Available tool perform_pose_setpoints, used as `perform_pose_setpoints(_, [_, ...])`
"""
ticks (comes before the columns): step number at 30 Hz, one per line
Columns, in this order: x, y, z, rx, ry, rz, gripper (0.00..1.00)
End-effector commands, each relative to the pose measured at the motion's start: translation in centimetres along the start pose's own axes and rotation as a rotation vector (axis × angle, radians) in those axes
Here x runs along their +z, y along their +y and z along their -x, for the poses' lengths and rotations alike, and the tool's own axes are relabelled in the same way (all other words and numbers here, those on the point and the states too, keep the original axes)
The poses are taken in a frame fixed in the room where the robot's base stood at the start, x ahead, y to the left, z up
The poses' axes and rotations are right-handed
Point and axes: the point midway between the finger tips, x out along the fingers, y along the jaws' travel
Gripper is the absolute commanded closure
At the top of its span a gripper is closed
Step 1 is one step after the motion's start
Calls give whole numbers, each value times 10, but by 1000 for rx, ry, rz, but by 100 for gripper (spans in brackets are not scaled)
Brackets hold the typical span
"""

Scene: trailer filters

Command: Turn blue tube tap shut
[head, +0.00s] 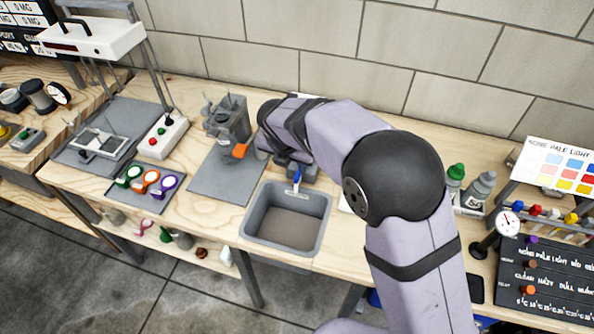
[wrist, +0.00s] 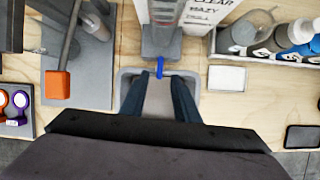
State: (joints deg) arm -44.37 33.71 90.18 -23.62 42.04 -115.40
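The blue tap (wrist: 160,68) is a small blue lever on the front of a grey stand (wrist: 161,40), seen at the top centre of the wrist view. In the head view the tap (head: 297,179) shows as a small blue piece above the far rim of a grey basin. My gripper (wrist: 159,79) is open, with a finger on each side of a gap and nothing held. The tap lies near the fingertips, in line with the gap; I cannot tell whether they touch. In the head view my arm hides much of the stand and gripper.
The grey basin (head: 248,226) stands at the bench's front edge. To the left are a grey clamp device with an orange block (head: 240,151) and several coloured rings (head: 147,178). Bottles (head: 454,184), a gauge (head: 508,222) and a dark board stand right. A wall closes off the back.

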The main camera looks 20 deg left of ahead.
Motion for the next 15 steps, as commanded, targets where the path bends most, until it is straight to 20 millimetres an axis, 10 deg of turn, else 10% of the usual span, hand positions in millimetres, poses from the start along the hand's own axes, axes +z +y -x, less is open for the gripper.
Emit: perform_pose_setpoints(15, [-1,-1,-16,-2,4,81,72])
